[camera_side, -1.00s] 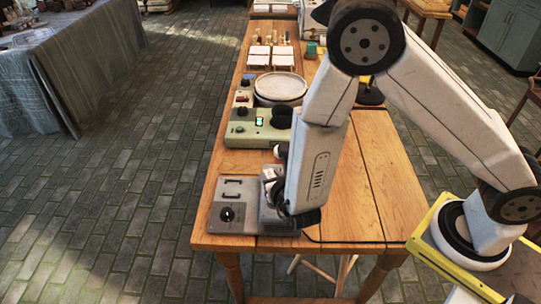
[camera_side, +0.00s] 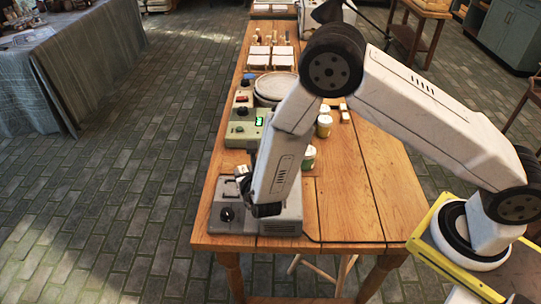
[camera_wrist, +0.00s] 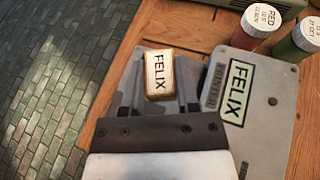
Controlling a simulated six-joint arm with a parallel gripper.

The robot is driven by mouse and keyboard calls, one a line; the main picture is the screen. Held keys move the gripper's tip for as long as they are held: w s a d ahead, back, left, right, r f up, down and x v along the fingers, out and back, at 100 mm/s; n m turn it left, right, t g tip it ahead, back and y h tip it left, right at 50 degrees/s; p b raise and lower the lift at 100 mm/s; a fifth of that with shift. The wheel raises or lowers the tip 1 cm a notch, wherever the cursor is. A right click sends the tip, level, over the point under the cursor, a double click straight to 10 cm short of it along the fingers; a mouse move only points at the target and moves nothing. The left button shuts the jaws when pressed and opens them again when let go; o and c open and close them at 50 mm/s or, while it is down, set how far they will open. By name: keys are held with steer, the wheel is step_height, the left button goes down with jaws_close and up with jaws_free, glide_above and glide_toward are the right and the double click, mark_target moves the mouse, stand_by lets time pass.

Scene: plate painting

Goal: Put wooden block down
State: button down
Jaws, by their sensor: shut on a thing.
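The wooden block (camera_wrist: 160,75) is a small wood-edged piece with a white top face lettered FELIX. It sits between the fingers of my gripper (camera_wrist: 161,92) in the wrist view, and the gripper is shut on it. The block is over or beside the grey device (camera_wrist: 262,112), whose label also reads FELIX. In the side view my gripper (camera_side: 245,178) is low at that grey device (camera_side: 282,226), near the table's left edge. I cannot tell whether the block touches the surface below it.
In the side view, a green-grey box (camera_side: 240,133) and a round plate (camera_side: 276,86) are farther back. The right of the wooden table (camera_side: 345,200) is clear.

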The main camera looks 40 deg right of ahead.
glide_above(233, 192)
steer(key=s, duration=0.1)
steer(key=shift+d+f, duration=0.15)
steer(key=shift+f, duration=2.3)
steer(key=shift+w+f, duration=0.6)
steer(key=shift+f, duration=0.15)
steer(key=shift+s+f, duration=0.1)
steer(key=shift+f, duration=1.15)
steer(key=shift+f, duration=0.1)
steer(key=shift+c, duration=1.7)
jaws_free()
